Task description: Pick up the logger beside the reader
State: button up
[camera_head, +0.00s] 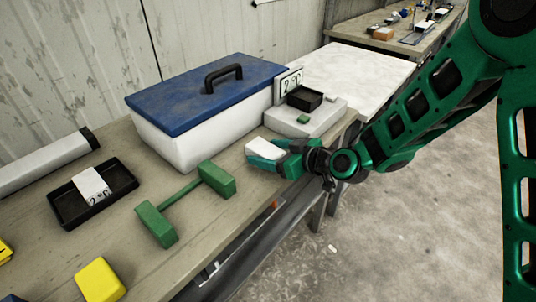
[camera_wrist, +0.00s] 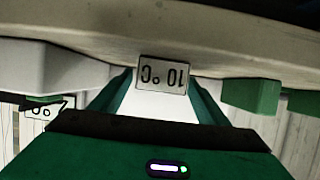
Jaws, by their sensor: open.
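The logger (camera_head: 264,148) is a small white block at the table's front edge, beside the pale grey reader (camera_head: 322,122). In the wrist view, an upside-down "10 °C" label (camera_wrist: 162,74) shows on its end. My gripper (camera_head: 273,154) is open, with green fingers on either side of the logger; the wrist view also shows my gripper (camera_wrist: 163,88) around it. I cannot tell whether the fingers touch it. The reader carries a black tray-like recess (camera_head: 304,99), a green button (camera_head: 303,119) and a "2 °C" sign (camera_head: 290,84) behind.
A white cool box (camera_head: 180,146) with a blue lid (camera_head: 190,97) stands behind. A green dumbbell-shaped piece (camera_head: 182,190) lies left of my gripper. A black tray (camera_head: 122,180) holds another white logger (camera_head: 92,186) marked "2 °C". A yellow block (camera_head: 100,280) is nearer.

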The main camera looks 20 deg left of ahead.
jog(key=c, duration=1.2)
jog(key=shift+r, duration=0.15)
